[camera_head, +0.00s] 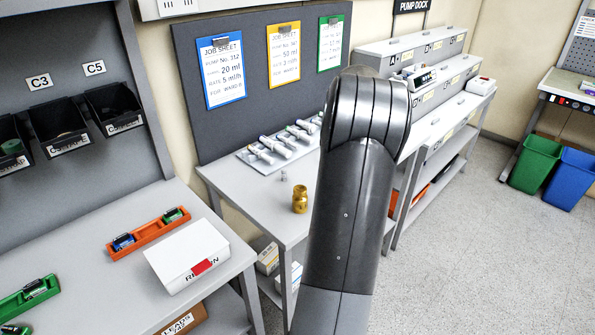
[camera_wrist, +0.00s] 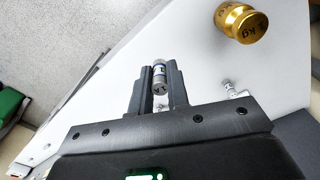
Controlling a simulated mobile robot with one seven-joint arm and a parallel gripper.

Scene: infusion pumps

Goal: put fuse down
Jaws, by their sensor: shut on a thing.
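The fuse (camera_wrist: 159,76), a small grey cylinder with a blue-and-white band, is between the two fingers of my gripper (camera_wrist: 157,85) in the wrist view. The fingers are shut on it, over the pale table top. I cannot tell whether the fuse touches the table. In the head view my dark arm hides the gripper and the fuse. The grey work table (camera_head: 240,190) stands in the middle of the head view.
A gold weight (camera_head: 300,199) stands on the table; it also shows in the wrist view (camera_wrist: 241,22). A small clear-and-grey item (camera_head: 283,175) is nearby. A rack of syringes (camera_head: 262,158) lies behind. A white box (camera_head: 187,255) and an orange tray (camera_head: 150,233) are on the left bench.

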